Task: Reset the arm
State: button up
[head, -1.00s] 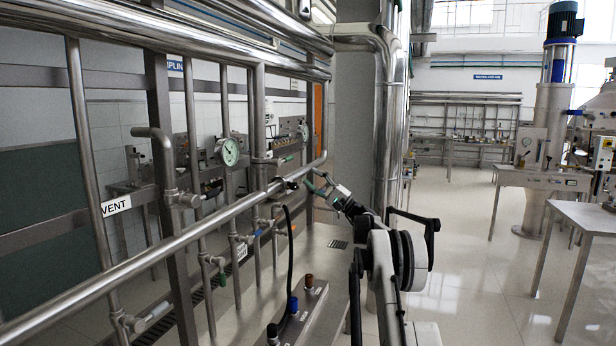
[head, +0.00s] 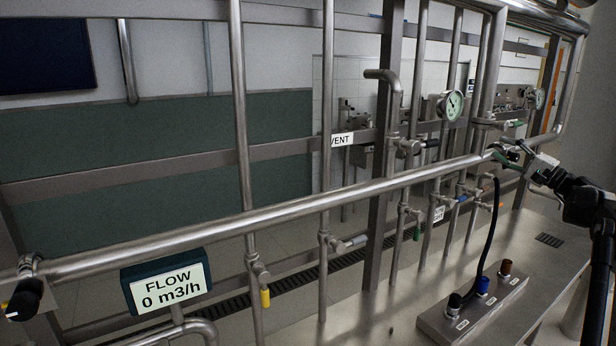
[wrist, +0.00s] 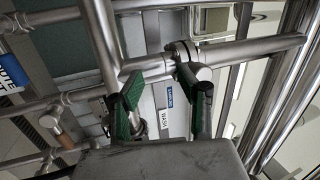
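My arm's end is at the right of the head view. My gripper (head: 508,152), with green fingertips, is close to the long horizontal steel pipe (head: 330,200). In the wrist view, my gripper (wrist: 158,88) has its two green-padded fingers apart, with background showing between them. I see nothing held. A steel pipe and a joint lie just past the fingertips in that view; I cannot tell whether they touch.
A flow display (head: 166,287) reads 0 m3/h. A VENT label (head: 342,140), a pressure gauge (head: 451,105) and several valves are on the pipework. A steel box (head: 475,305) with colored connectors and a black hose (head: 487,235) stands below my gripper.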

jog(key=s+a+f+n+g+h, duration=0.1)
jog(key=s+a+n+g+h, duration=0.15)
jog(key=s+a, duration=0.6)
jog(key=s+a+f+n+g+h+b, duration=0.1)
jog(key=s+a+g, duration=0.25)
jog(key=a, duration=1.05)
jog(key=s+a+f+n+g+h, duration=0.1)
jog(key=s+a+g+h, duration=0.1)
jog(key=s+a, duration=0.65)
jog(key=s+a+f+n+g+h+p, duration=0.1)
jog(key=s+a+f+h, duration=0.15)
jog(key=s+a, duration=0.35)
jog(key=s+a+f+n+g+h, duration=0.15)
jog(key=s+a+f, duration=0.25)
jog(key=s, duration=0.4)
jog(key=s+f+n+h, duration=0.1)
jog(key=s+f, duration=0.3)
jog(key=s, duration=0.3)
jog(key=s+f+n+h+p, duration=0.1)
jog(key=s+f, duration=0.3)
jog(key=s, duration=0.4)
jog(key=shift+a+f+n+h+p, duration=0.15)
jog(key=shift+f+n+h+p, duration=0.15)
jog(key=shift+f+n+h, duration=0.15)
jog(key=shift+s, duration=0.1)
